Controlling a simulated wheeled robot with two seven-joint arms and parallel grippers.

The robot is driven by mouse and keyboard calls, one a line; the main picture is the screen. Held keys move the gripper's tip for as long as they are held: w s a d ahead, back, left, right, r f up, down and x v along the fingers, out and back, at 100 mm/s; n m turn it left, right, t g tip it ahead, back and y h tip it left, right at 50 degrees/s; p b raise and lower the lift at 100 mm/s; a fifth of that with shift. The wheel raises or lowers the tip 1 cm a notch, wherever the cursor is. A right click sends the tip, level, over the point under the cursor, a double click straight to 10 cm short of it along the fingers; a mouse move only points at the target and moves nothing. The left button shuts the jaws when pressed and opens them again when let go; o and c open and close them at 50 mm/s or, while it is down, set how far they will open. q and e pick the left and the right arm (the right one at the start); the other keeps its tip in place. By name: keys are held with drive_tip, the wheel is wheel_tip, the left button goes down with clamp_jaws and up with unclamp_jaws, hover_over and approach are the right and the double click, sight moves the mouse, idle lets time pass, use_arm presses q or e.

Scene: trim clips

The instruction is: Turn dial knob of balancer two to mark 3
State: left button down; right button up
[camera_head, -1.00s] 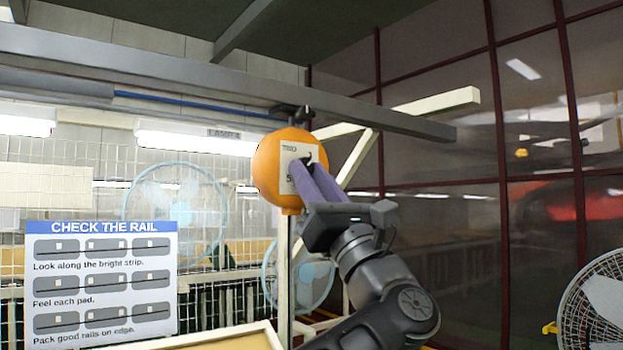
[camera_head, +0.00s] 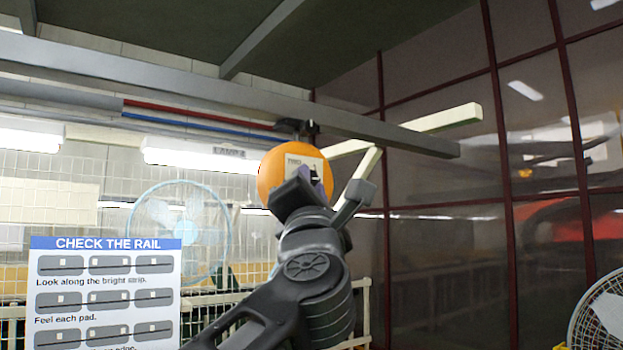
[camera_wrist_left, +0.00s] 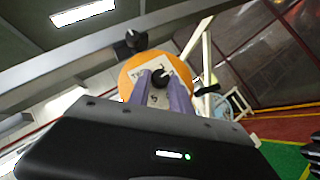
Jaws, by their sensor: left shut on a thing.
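The orange round balancer (camera_head: 270,176) hangs from the overhead rail in the head view. Its white face plate (camera_head: 297,161) appears to read "TWO". The plate and the dark dial knob (camera_wrist_left: 161,77) show in the left wrist view, with a "5" below the knob. My left gripper (camera_head: 318,180) is at the plate, its purple fingers on either side of the knob and shut on it. In the head view my wrist hides the lower part of the balancer and most of the fingers. The knob's exact mark is too small to read.
The grey rail (camera_head: 200,92) runs above the balancer, with a pale beam (camera_head: 440,118) behind it. A "CHECK THE RAIL" board (camera_head: 105,243) stands at lower left. A fan (camera_head: 180,232) is behind the wire mesh, and another (camera_head: 601,315) is at lower right.

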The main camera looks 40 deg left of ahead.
use_arm(q)
drive_tip(key=shift+s+r+m+g+h+p, duration=0.1)
drive_tip(key=shift+r+m+g+h+p, duration=0.25)
drive_tip(key=shift+m+h, duration=1.05)
drive_tip(key=shift+s+r+m+g+h+p, duration=0.15)
drive_tip(key=shift+m+g+h, duration=0.55)
drive_tip(key=shift+m, duration=1.1)
drive_tip(key=shift+r+m+g+h+p, duration=0.15)
drive_tip(key=shift+m+g+h+p, duration=0.15)
drive_tip(key=shift+m+h, duration=1.15)
drive_tip(key=shift+a+m, duration=0.1)
drive_tip(key=shift+m, duration=0.15)
drive_tip(key=c, duration=1.2)
unclamp_jaws()
drive_tip(key=shift+o, duration=0.2)
